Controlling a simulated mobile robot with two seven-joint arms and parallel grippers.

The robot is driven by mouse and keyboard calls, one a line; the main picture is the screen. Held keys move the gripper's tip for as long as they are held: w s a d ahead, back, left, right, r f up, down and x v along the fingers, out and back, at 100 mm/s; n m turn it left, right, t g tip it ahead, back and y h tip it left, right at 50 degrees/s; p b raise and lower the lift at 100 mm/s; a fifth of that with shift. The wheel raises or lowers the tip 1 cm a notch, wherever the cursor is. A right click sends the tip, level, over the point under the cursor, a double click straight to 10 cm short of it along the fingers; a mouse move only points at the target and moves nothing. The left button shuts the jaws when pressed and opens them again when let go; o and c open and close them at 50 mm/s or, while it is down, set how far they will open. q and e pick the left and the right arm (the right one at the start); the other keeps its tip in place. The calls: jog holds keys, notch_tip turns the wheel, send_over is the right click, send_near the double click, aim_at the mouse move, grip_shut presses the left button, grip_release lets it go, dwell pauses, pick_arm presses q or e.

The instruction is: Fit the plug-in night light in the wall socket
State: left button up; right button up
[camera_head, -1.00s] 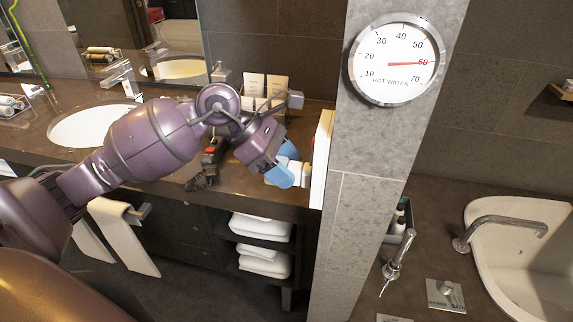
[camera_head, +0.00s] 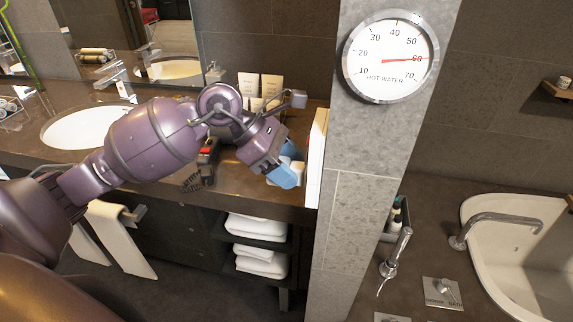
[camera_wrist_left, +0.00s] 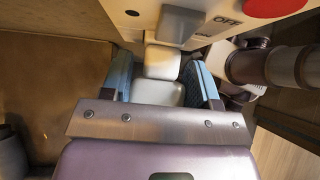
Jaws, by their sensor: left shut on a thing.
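My left gripper (camera_head: 287,172) is shut on the night light (camera_wrist_left: 158,93), a pale grey-white block between its blue fingers in the left wrist view. The night light's front end points at a cream wall panel (camera_head: 315,150), which also shows in the left wrist view (camera_wrist_left: 105,12). That panel carries a dark round hole, the word OFF and a red button (camera_wrist_left: 272,6). A grey block (camera_wrist_left: 180,27) lies in front of the night light at the panel. Whether the night light touches it, and the socket's openings, I cannot tell. My right gripper is not in view.
The panel is on the side of a grey tiled pillar (camera_head: 350,190) with a hot water gauge (camera_head: 390,57). A black corded item with red (camera_head: 205,160) lies on the brown counter. Upright cards (camera_head: 262,88) stand behind the gripper. A basin (camera_head: 85,127) is at left.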

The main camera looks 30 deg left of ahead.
pick_arm(q)
jog(key=shift+w+d, duration=0.1)
jog(key=shift+d, duration=0.2)
jog(key=shift+d, duration=0.1)
jog(key=o, duration=1)
jog(key=v, duration=1)
jog(key=shift+a+r, duration=0.25)
